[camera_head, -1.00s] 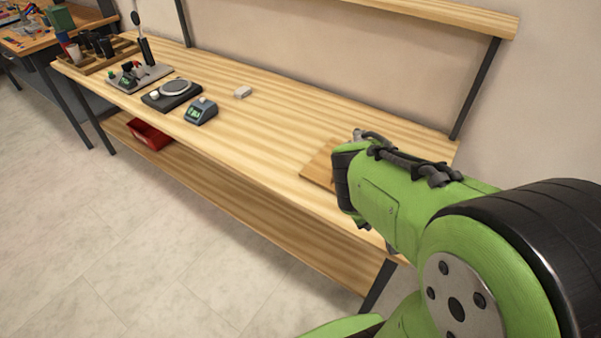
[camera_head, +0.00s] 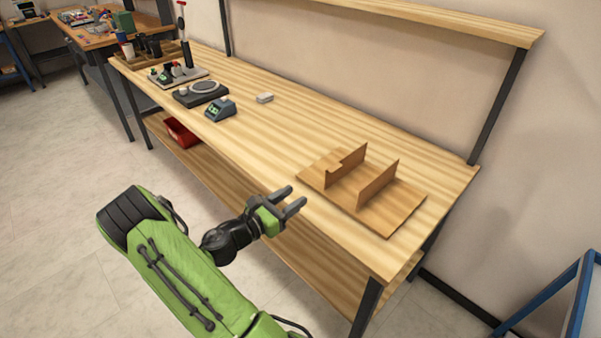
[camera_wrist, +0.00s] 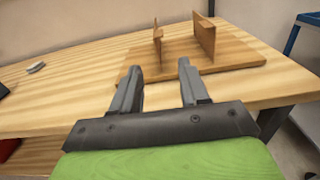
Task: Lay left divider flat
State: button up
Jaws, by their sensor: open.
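The left divider (camera_head: 345,167) is a thin upright wooden panel with a notched edge, standing on a flat wooden board (camera_head: 397,218). A second upright panel, the right divider (camera_head: 377,185), stands to its right on the same board. My gripper (camera_head: 291,199) is open and empty, in front of the table's front edge, left of the board and apart from it. In the wrist view, the left divider (camera_wrist: 157,42) and the right divider (camera_wrist: 204,36) rise beyond my open fingers (camera_wrist: 160,85), with the left one roughly between the fingers' directions.
The wooden workbench (camera_head: 300,140) is clear around the board. A small white block (camera_head: 265,98), a blue-grey device (camera_head: 220,108) and a black scale-like device (camera_head: 201,92) stand further left. A red bin (camera_head: 181,133) is on the lower shelf. An upper shelf (camera_head: 450,20) runs behind.

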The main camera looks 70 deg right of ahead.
aim_at(329, 172)
jog(key=b+x, duration=0.2)
jog(key=x, duration=1.3)
jog(key=shift+d+b, duration=0.4)
jog(key=shift+d, duration=0.05)
grip_shut()
